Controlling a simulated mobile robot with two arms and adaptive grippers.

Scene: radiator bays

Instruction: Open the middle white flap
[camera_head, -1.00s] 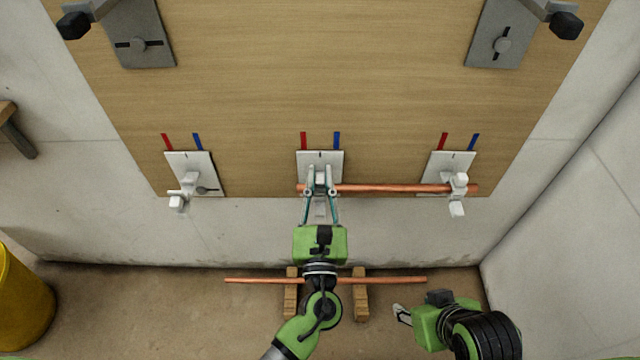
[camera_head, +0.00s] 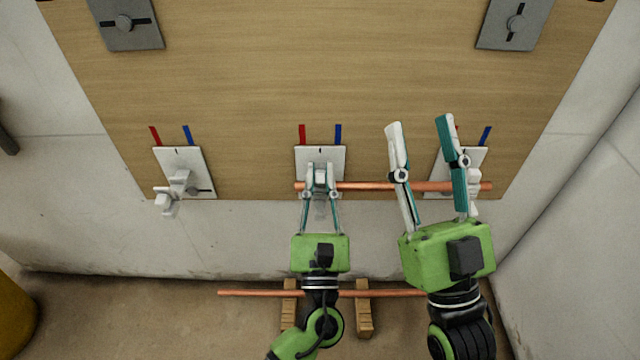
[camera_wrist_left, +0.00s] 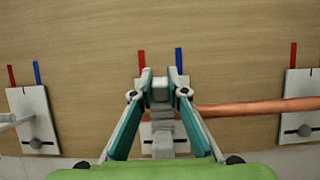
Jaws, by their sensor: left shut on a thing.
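The middle white flap (camera_head: 320,155) is a white plate on the wooden board, with a red and a blue mark above it. A white fitting juts from its front. My left gripper (camera_head: 320,170) is shut on this fitting; the left wrist view shows the fitting (camera_wrist_left: 162,120) between the fingers. A copper pipe (camera_head: 380,186) runs from the middle fitting to the right one. My right gripper (camera_head: 420,125) is open and empty, raised in front of the pipe and partly hiding the right white plate (camera_head: 475,160).
The left white plate (camera_head: 183,160) has its own jutting fitting. Two grey plates (camera_head: 125,22) (camera_head: 515,22) sit higher on the board. Another copper pipe (camera_head: 250,293) lies on wooden blocks (camera_head: 363,310) below. A yellow bin (camera_head: 12,315) stands at lower left.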

